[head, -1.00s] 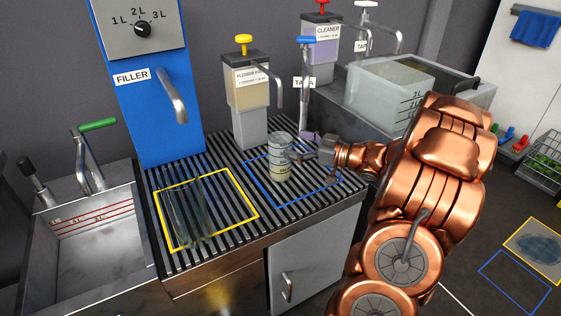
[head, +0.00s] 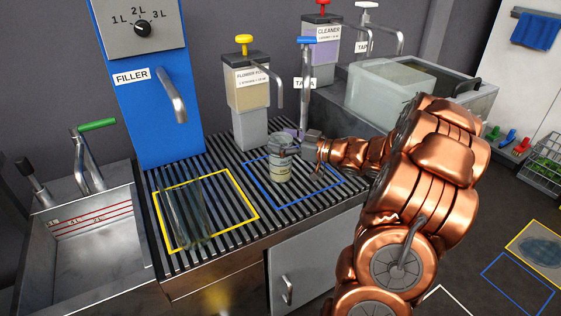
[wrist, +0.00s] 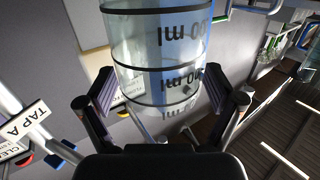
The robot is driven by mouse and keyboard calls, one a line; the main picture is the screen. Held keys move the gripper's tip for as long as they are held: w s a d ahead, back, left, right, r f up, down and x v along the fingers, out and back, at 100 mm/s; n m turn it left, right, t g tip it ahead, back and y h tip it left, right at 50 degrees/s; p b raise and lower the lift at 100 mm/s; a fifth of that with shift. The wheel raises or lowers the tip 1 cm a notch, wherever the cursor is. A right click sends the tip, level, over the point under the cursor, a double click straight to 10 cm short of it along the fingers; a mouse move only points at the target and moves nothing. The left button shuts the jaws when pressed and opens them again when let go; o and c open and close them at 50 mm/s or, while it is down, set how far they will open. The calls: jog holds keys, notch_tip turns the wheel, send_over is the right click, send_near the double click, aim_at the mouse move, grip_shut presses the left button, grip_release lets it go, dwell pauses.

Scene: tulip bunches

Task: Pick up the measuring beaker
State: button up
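The measuring beaker (head: 281,171) is a small clear cylinder with dark rings and ml marks. It stands upright on the slatted counter inside the blue outline in the head view. In the wrist view the beaker (wrist: 160,50) fills the upper middle, between and beyond my two fingers. My gripper (head: 290,150) is at the beaker's upper part, coming from the right. In the wrist view my gripper (wrist: 163,100) has its fingers spread on either side of the glass. Whether either pad touches the glass is hard to tell.
A clear glass container (head: 187,220) stands by the yellow outline. Behind are a blue filler (head: 150,110), a flower-food dispenser (head: 247,100), a tap (head: 305,80) and a cleaner dispenser (head: 322,50). A clear tank (head: 390,85) is at the right, a metal sink (head: 90,235) at the left.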

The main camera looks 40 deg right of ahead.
jog(key=c, duration=1.3)
